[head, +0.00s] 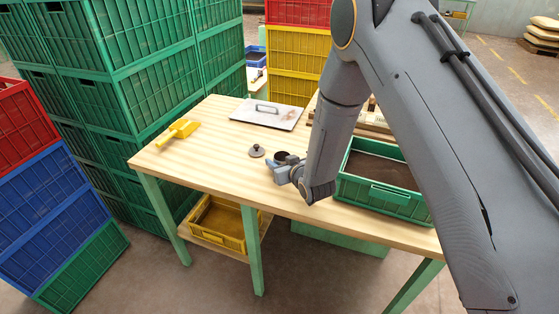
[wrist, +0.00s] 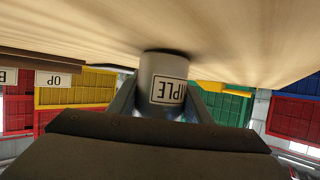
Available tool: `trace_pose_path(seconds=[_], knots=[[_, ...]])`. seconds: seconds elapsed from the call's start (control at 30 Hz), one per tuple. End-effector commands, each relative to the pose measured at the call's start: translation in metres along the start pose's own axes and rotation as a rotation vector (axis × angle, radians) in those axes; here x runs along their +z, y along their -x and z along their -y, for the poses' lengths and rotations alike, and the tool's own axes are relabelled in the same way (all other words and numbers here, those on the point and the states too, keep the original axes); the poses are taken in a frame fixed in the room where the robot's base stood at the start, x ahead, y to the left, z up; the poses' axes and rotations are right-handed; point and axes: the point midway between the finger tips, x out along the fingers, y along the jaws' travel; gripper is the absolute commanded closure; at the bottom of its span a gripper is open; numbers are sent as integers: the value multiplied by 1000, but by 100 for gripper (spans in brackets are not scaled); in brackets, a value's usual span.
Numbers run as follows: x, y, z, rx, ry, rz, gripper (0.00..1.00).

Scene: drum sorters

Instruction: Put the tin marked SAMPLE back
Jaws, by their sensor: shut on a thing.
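A green crate (head: 385,193) with dark contents stands right of my gripper. A metal plate with a handle (head: 268,114) and a yellow scoop (head: 178,131) lie on the table (head: 215,160). The wrist view shows a label reading "OP" (wrist: 53,80). The front left tabletop is clear.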

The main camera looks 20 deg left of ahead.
Motion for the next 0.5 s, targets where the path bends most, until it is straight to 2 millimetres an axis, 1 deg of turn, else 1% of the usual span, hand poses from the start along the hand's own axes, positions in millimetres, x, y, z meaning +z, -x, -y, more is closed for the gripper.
trace_pose_path(seconds=[0.27, 0.4, 0.43, 0.5], knots=[[1, -1, 0, 0, 1, -1, 79], [5, -2, 0, 0, 1, -1, 79], [4, -2, 0, 0, 1, -1, 50], [4, -2, 0, 0, 1, -1, 38]])
